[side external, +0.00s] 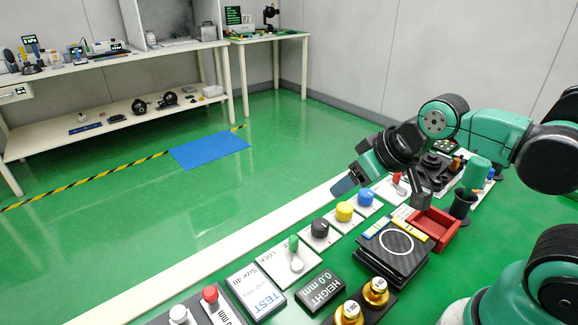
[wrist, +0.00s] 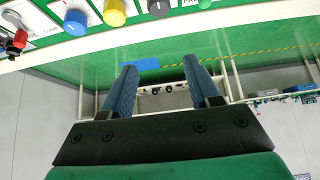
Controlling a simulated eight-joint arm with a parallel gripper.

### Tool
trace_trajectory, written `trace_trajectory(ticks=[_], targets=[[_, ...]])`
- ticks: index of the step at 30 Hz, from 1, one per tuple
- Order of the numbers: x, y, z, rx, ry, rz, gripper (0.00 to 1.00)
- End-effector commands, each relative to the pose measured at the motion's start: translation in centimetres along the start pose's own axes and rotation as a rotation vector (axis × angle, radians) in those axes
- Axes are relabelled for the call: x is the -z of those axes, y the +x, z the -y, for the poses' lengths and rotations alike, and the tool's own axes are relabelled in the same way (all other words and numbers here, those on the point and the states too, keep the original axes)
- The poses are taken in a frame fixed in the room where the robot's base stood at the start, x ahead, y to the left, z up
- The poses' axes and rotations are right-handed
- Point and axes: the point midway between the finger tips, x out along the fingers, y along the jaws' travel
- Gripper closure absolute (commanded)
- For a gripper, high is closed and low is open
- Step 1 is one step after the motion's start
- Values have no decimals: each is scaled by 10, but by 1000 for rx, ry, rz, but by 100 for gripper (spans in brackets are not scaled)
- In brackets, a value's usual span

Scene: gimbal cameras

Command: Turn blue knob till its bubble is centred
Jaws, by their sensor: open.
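The blue knob (side external: 366,197) stands on a white plate at the far end of a row of knobs. It also shows at the top left of the wrist view (wrist: 78,22). My gripper (side external: 348,184) is open and empty, above and to the left of the blue knob, apart from it. In the wrist view its two fingers (wrist: 162,80) are spread, with floor between them. The black platform (side external: 395,258) carries a blue-marked vial (side external: 376,228) and a yellow-marked vial (side external: 410,229). Their bubbles are too small to make out.
The yellow knob (side external: 344,211) and black knob (side external: 319,228) stand close beside the blue one. A red lever (wrist: 20,38) is on its other side. A red tray (side external: 437,228), dark cup (side external: 463,203) and brass weights (side external: 376,290) stand nearby. Open floor lies beyond the table edge.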

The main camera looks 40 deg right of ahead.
Motion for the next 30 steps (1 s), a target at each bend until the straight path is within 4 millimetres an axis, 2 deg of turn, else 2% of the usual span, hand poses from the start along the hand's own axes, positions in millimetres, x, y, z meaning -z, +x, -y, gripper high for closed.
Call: trace_trajectory(ticks=[5,8,11,14,20,24,30], targets=[[0,0,0,0,0,0,45],[0,0,-1,-1,7,3,24],[4,1,-6,-13,64,29,24],[11,6,-18,-43,202,91,24],[24,28,-60,-160,635,271,24],[23,50,-93,-262,936,384,24],[12,74,-125,-384,1235,488,24]])
